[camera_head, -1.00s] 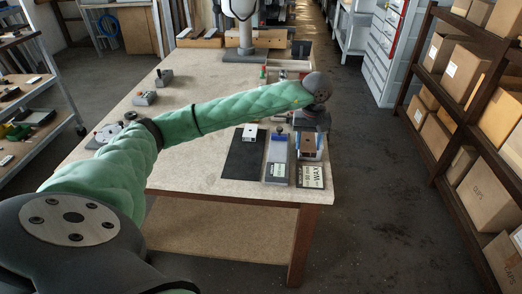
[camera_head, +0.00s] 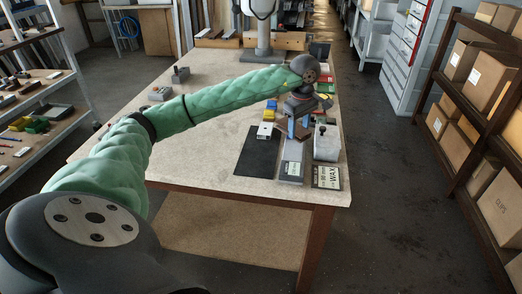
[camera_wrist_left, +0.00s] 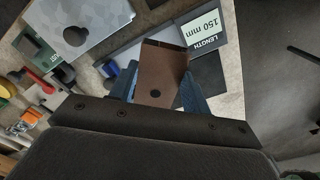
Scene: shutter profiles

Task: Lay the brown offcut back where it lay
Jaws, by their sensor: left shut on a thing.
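My left gripper (camera_head: 297,128) has blue fingers and is shut on the brown offcut (camera_wrist_left: 162,75), a brown piece with a dark round hole. In the head view the offcut (camera_head: 280,131) is partly hidden by the fingers and the wrist. It is held over the far part of a long grey-blue tray (camera_head: 292,160). The gap below it is hard to judge. In the wrist view the offcut stands out between the fingers, and a "LENGTH 150 mm" label (camera_wrist_left: 203,38) lies beyond it. My right gripper is not in view.
A black mat (camera_head: 258,157) lies left of the tray, with a white holed piece (camera_head: 265,131) at its far end. Yellow and blue items (camera_head: 272,122) lie behind. The table's left half is mostly clear.

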